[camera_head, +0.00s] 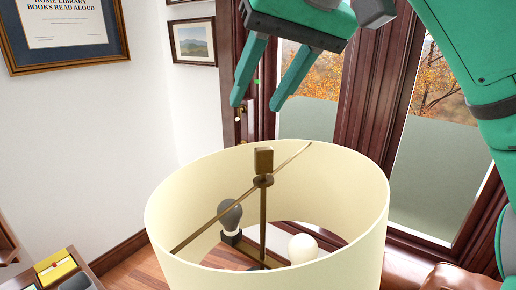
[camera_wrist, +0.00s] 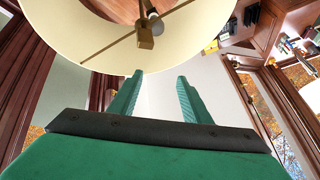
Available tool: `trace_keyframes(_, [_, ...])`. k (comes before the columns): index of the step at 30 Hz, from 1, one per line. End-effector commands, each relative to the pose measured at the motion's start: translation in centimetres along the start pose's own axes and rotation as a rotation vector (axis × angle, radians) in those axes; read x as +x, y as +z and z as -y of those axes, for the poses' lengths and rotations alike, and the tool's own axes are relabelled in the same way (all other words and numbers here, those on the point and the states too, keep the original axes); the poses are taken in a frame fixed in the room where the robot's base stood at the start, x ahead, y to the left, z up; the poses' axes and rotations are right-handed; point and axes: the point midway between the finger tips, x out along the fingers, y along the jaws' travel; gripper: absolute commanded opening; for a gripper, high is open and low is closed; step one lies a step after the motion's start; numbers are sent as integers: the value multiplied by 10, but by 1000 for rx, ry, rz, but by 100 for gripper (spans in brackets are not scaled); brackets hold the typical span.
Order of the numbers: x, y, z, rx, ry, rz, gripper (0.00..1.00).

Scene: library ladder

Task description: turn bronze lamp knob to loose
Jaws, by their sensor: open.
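The bronze knob (camera_head: 263,161) is a small squared block standing upright at the centre of the crossbar (camera_head: 215,221) of the lamp. The cream lampshade (camera_head: 168,215) surrounds it and is open at the top. Inside the shade are a grey bulb (camera_head: 231,214) and a white bulb (camera_head: 303,248). My gripper (camera_head: 256,106) is open and empty, above and beyond the knob in the head view, apart from it. In the wrist view the knob (camera_wrist: 145,38) shows just past the fingertips of my gripper (camera_wrist: 160,75), with the shade (camera_wrist: 75,35) around it.
Wood-framed windows (camera_head: 425,180) stand behind the lamp at right. A framed certificate (camera_head: 65,30) and a small landscape picture (camera_head: 194,41) hang on the white wall. A yellow item (camera_head: 57,270) lies at lower left. A brown leather seat (camera_head: 460,278) is at lower right.

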Motion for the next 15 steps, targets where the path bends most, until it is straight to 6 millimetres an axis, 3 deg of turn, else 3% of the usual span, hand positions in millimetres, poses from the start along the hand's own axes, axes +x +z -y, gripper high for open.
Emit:
trace_keyframes(6, [-9, 20, -7, 50, 227, 110, 44])
trace_keyframes(11, [-10, 25, -10, 67, 282, 136, 44])
trace_keyframes(15, [1, 28, -14, 68, 285, 139, 44])
